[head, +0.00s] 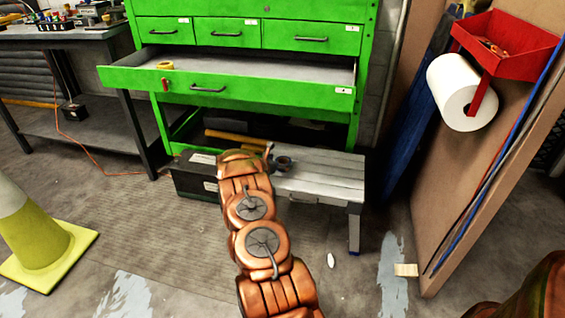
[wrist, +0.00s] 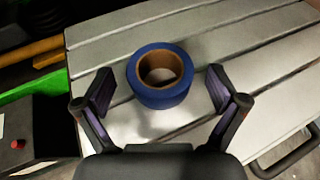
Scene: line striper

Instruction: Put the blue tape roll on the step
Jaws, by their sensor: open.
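The blue tape roll (wrist: 161,76), with a brown core, lies flat on the grey slatted top of the step (wrist: 255,75) in the wrist view. My gripper (wrist: 160,92) is open, with one finger on each side of the roll and a gap visible at both sides. In the head view the step (head: 325,175) stands in front of the green cabinet. My arm reaches its left end, where a small dark round shape (head: 284,162) looks like the roll. The gripper itself is mostly hidden by my arm there.
The green cabinet (head: 250,88) has a drawer pulled out, with a yellow roll (head: 165,65) at its left. A black box (head: 195,175) stands left of the step. A yellow cone (head: 38,235) is at left. A paper roll (head: 462,92) hangs on the right panel.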

